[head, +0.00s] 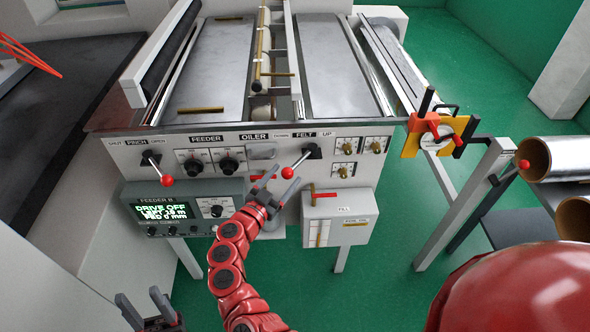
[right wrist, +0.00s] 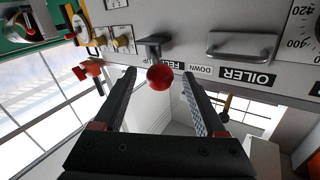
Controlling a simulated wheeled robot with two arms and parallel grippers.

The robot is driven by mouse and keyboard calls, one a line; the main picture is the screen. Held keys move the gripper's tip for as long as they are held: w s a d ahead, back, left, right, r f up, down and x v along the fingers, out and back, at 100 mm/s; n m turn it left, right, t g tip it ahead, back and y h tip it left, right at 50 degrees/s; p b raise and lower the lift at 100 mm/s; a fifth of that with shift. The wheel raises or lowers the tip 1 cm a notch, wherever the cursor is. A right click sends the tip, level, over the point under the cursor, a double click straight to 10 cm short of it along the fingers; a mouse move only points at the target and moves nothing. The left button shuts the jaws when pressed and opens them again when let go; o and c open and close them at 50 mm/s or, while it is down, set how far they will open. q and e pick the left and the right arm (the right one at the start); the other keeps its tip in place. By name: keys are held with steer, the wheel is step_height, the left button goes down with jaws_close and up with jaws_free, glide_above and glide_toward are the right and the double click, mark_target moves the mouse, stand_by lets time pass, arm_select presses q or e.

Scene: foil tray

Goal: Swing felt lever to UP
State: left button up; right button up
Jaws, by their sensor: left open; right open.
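The felt lever, with a red ball knob (head: 288,173) on a short metal rod, comes out of a dark pivot (head: 312,151) on the front panel. It points down and left, on the DOWN side of the FELT label; the UP label (head: 327,134) is to the right. My right gripper (head: 279,180) is open at the knob. In the right wrist view the red knob (right wrist: 160,77) appears between the two open fingertips, with a gap on each side. My left gripper (head: 143,303) is open and empty at the lower left, far from the lever.
A similar pinch lever (head: 166,181) is at the panel's left. The feeder display box (head: 190,208) and a pale FILL box (head: 335,215) hang below the panel. Brass knobs (head: 346,172) are right of the lever. A yellow-and-red clamp (head: 430,134) is further right.

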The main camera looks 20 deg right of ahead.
mark_target(299, 161)
steer(key=shift+x, duration=1.15)
steer(key=shift+a, duration=0.1)
steer(key=shift+s, duration=0.1)
jaws_close()
stand_by(0.4)
